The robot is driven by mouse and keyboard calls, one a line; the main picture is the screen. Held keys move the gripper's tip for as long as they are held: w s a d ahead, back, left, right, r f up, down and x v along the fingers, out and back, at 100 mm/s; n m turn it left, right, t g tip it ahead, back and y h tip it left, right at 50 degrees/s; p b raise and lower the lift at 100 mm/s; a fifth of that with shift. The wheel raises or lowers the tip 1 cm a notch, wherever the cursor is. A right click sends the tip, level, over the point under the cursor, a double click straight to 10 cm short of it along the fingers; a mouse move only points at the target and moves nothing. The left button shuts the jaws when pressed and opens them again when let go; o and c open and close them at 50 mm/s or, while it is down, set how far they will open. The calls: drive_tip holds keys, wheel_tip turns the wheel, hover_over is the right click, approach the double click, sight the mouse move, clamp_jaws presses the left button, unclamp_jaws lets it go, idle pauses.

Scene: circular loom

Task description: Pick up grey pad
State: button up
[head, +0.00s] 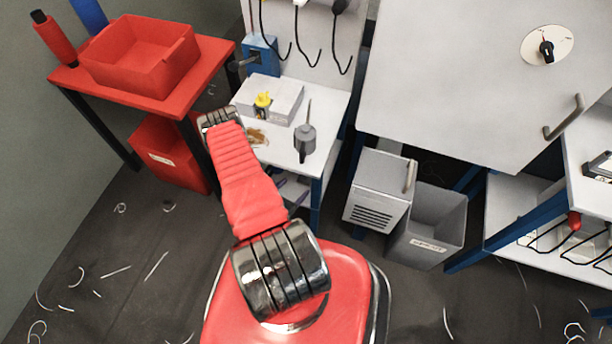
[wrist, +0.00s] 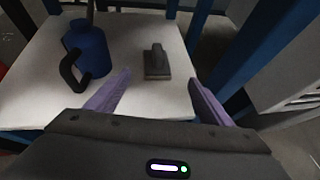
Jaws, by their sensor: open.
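In the wrist view the grey pad (wrist: 157,66), a small dark grey block with an upright grip on top, sits on a white shelf (wrist: 130,105). My gripper (wrist: 160,78) is open, with its two purple fingers apart at the near side of the pad. The pad lies ahead, roughly between the fingertips, and nothing is held. I cannot tell the exact gap between fingers and pad. I cannot make out the pad in the head view, where the worktop (head: 325,108) covers most of the space below it.
A blue can (wrist: 88,50) with a dark handle stands on the shelf left of the pad. Blue posts (wrist: 238,40) rise at the shelf's right. A grey oil can (head: 304,140) and a pale box (head: 275,101) stand on the worktop. A red bin (head: 140,55) is at left.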

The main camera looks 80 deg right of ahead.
sight(303, 178)
drive_tip(key=x, duration=0.6)
drive_tip(key=shift+w, duration=0.1)
drive_tip(key=shift+d, duration=0.15)
drive_tip(key=shift+w+x, duration=0.15)
drive_tip(key=shift+x, duration=1.1)
drive_tip(key=shift+w+x, duration=0.2)
drive_tip(key=shift+x, duration=1.05)
drive_tip(key=shift+d+r, duration=0.1)
drive_tip(key=shift+d, duration=0.05)
drive_tip(key=c, duration=1.2)
drive_tip(key=shift+o, duration=0.2)
